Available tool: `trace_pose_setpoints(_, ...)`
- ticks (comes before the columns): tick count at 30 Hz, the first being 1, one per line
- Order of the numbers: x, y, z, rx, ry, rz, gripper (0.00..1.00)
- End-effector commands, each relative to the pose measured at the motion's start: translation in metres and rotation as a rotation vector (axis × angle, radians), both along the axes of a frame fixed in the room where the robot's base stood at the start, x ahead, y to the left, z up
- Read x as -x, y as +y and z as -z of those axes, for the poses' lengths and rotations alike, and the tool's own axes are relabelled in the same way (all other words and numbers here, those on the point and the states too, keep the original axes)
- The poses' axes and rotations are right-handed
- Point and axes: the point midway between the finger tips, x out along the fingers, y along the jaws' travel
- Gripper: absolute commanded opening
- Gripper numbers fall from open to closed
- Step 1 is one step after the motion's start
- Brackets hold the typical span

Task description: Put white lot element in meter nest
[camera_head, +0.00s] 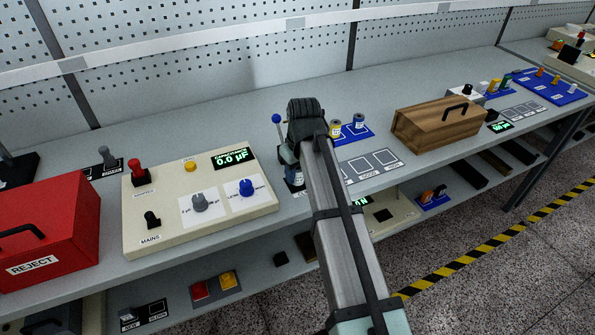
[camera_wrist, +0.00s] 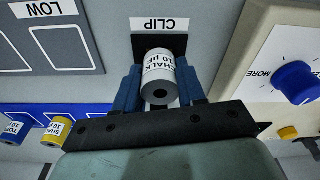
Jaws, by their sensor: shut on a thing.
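The white element (camera_wrist: 158,75), a cylinder with a dark hole in its end and a label reading CHALK 10 µF, is between the blue fingers of my gripper (camera_wrist: 158,88) in the wrist view. The gripper is shut on it. Behind it is a dark square block (camera_wrist: 178,43) beside a label reading CLIP; whether the element touches it I cannot tell. In the head view my gripper (camera_head: 293,170) is just right of the beige meter box (camera_head: 170,222), whose display (camera_head: 233,158) reads 0.0 µF. My arm hides much of the clip there.
A blue rack (camera_head: 357,133) with yellow and blue elements stands behind the arm. Marked squares (camera_head: 372,165) lie to its front right. A wooden box (camera_head: 437,124) stands further right, a red REJECT box (camera_head: 45,232) far left. A blue-knobbed lever (camera_head: 277,119) rises near my gripper.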

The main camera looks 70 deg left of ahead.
Motion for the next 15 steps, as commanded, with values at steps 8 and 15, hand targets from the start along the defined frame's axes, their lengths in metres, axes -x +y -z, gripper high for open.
trace_pose_setpoints(8, 0.0000, 0.0001, 0.0006, 0.000, 0.000, 0.000, 0.09)
trace_pose_setpoints(15, 0.0000, 0.0001, 0.0023, 0.000, 0.000, 0.000, 0.54)
